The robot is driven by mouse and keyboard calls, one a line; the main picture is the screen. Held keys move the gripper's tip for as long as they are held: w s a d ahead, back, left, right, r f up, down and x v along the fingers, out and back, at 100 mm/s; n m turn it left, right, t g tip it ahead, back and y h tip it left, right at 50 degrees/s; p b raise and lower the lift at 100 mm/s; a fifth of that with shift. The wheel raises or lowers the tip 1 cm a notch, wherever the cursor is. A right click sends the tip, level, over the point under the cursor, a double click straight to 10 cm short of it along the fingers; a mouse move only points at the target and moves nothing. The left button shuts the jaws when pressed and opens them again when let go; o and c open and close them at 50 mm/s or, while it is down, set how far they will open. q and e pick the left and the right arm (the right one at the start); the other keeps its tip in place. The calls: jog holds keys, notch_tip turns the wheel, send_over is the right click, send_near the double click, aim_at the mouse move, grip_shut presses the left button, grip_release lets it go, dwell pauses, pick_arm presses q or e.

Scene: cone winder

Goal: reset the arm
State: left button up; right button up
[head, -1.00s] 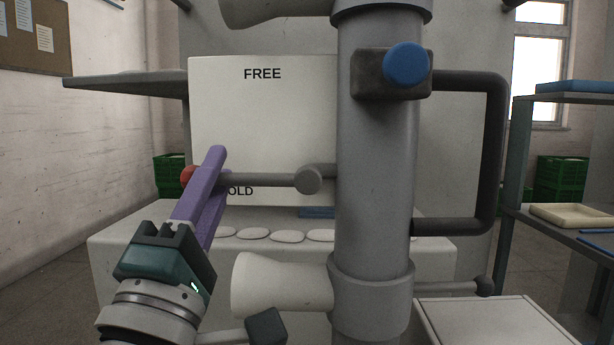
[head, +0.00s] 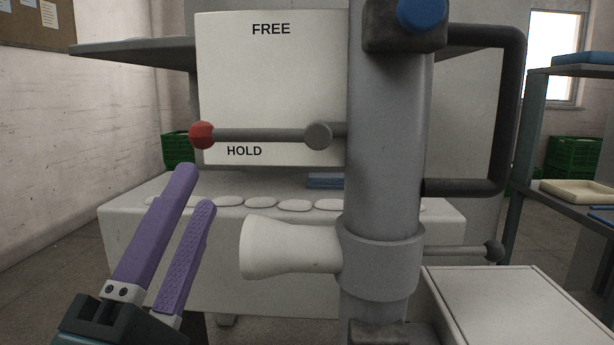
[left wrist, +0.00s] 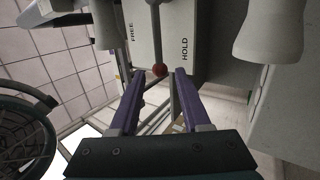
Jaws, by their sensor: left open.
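The lever arm (head: 260,135) is grey with a red ball knob (head: 201,135) at its left end. It lies level from its round hub (head: 318,136), just above the word HOLD (head: 244,151) on a white plate (head: 270,85); FREE stands near the plate's top. My left gripper (head: 197,187), with purple fingers, is open and empty, below the knob and apart from it in the head view. My right gripper is not in view.
A grey column (head: 385,150) with a dark handle loop (head: 515,110) stands right of the plate. A white cone (head: 285,246) juts left from it, right of my gripper. A pale machine base (head: 270,285) lies behind. A shelf (head: 570,215) stands at right.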

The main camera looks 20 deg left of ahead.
pick_arm(q)
jog(key=shift+s+f, duration=0.15)
jog(key=shift+s, duration=0.15)
